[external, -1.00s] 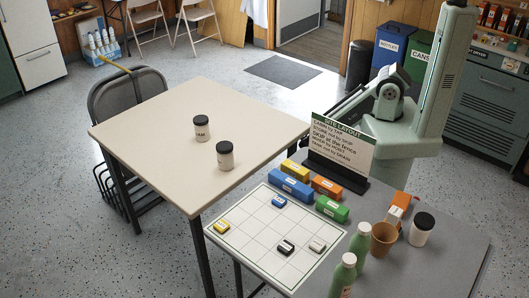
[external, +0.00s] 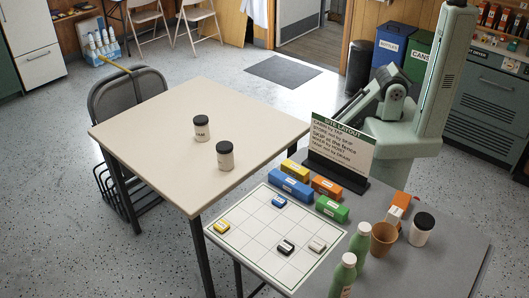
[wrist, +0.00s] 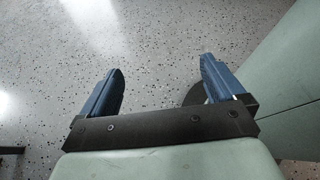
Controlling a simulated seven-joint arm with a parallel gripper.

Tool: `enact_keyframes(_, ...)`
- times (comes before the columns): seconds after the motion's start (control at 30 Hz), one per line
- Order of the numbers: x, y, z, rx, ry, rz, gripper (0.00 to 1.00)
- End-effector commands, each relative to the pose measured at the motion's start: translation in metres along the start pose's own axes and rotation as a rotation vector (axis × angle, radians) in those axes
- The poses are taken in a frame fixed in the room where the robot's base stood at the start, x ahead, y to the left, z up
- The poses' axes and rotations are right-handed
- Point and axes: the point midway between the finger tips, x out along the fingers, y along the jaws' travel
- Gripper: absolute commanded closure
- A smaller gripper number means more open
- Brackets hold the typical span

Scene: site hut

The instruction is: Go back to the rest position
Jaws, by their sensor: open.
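My gripper (wrist: 158,85) shows in the wrist view with its two blue fingers wide apart and nothing between them. Speckled floor lies beyond the fingers, and a pale green part of my own body fills the right of that view. In the external view my arm is folded close to its column at the back right, behind the site layout sign (external: 341,147). My gripper's fingers are hidden in the external view.
A grey table (external: 440,262) holds a white grid board (external: 258,233) with small blocks, longer coloured blocks, green bottles (external: 360,243), a brown cup (external: 383,239) and a black-lidded jar (external: 421,230). Two more jars (external: 201,129) stand on the beige table (external: 160,150). Bins (external: 391,48) stand behind my arm.

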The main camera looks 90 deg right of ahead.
Motion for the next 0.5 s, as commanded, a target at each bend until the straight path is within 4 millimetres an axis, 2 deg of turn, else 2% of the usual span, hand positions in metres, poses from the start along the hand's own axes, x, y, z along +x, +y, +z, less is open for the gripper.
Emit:
enact_keyframes(0.27, -0.013, -0.031, -0.047, 0.214, 0.209, -0.155, 0.04)
enact_keyframes(0.5, -0.048, -0.068, -0.103, 0.501, 0.422, -0.417, 0.04)
